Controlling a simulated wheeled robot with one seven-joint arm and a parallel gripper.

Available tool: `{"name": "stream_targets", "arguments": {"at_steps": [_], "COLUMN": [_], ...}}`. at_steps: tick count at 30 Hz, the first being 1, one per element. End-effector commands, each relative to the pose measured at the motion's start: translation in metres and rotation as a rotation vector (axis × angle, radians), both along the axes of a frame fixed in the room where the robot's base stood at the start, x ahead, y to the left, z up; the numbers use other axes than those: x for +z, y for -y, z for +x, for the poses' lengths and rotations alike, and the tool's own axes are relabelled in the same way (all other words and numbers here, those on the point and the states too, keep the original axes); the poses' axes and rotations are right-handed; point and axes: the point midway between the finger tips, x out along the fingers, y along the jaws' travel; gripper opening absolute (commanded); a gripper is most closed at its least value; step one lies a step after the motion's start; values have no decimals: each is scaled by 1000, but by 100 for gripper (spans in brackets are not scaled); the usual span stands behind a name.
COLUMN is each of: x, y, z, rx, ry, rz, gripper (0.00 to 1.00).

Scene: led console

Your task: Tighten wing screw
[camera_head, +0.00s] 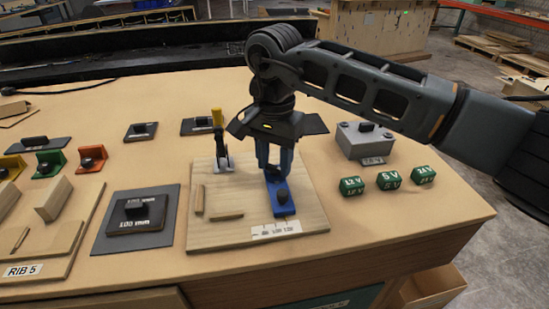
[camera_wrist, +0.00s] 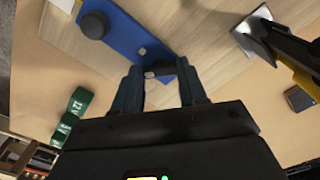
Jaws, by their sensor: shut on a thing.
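A blue bracket (camera_head: 279,204) lies on a light wooden board, with a round black knob (camera_head: 282,195) on its near part. In the wrist view the blue bracket (camera_wrist: 126,32) runs from upper left to between my fingertips, with the black knob (camera_wrist: 94,25) near its far end and small grey squares on it. My gripper (camera_head: 273,165) points down at the bracket's rear end. The black knob is outside the jaws. I cannot make out a separate wing screw.
A yellow-handled clamp (camera_head: 219,140) stands left of my gripper; it also shows in the wrist view (camera_wrist: 292,45). Wooden strips lie on the board (camera_head: 240,236). Green blocks (camera_head: 388,180) and a grey box (camera_head: 362,146) stand right. A black 100 mm block (camera_head: 136,215) lies left.

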Motion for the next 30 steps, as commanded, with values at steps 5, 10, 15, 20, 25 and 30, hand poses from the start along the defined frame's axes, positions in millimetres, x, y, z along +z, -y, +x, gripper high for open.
{"name": "stream_targets", "arguments": {"at_steps": [5,10,15,20,25,30], "x": [0,0,-1,0,0,0], "y": [0,1,1,1,1,1], "z": [0,1,1,1,1,1], "rx": [-47,-147,-291,-442,-592,-721], "ry": [1,1,2,3,3,2], "rz": [0,-1,-2,-1,0,-1], "gripper": [11,11,11,11,11,11]}}
